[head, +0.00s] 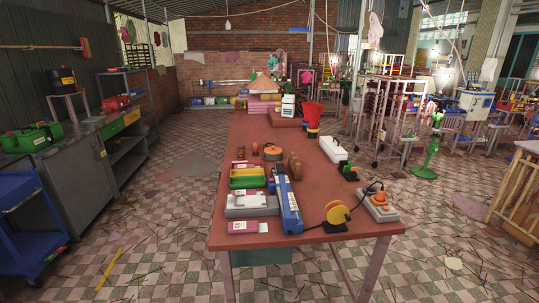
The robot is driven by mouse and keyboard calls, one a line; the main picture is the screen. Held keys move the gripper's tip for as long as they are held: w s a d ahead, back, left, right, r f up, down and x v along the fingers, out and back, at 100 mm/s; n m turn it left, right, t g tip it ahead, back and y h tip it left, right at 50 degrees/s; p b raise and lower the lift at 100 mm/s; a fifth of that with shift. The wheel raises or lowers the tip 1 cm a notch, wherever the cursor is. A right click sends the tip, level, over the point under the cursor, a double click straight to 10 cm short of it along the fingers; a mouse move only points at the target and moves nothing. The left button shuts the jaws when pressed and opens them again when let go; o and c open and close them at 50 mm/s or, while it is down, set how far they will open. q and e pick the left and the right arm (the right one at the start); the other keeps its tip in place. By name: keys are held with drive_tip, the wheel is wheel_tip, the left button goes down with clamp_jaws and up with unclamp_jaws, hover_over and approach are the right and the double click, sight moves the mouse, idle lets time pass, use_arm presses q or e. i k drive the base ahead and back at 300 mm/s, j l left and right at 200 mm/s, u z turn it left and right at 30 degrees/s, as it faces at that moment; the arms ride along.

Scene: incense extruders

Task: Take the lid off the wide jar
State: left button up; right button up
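Neither of my grippers is in view. I cannot pick out the wide jar for certain. A low, round, orange-brown thing (272,151) stands near the middle of the long reddish table (320,187) and may be the jar, but it is too small to tell its lid from its body. Brown rounded items (294,166) stand just to its right and nearer.
On the table's near part are a blue long case (288,207), a grey case (250,206), a green and yellow tray (247,178), a yellow disc (338,214) and a white box (333,149). A red bucket (313,112) stands farther back. Tiled floor is open left of the table.

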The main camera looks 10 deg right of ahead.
sight(273, 150)
drive_tip(key=i+j+u, duration=1.1)
drive_tip(key=i+j+z, duration=0.1)
drive_tip(key=i, duration=0.35)
drive_tip(key=i+j, duration=0.2)
drive_tip(key=i, duration=0.3)
drive_tip(key=i+j+z, duration=0.15)
drive_tip(key=i, duration=0.3)
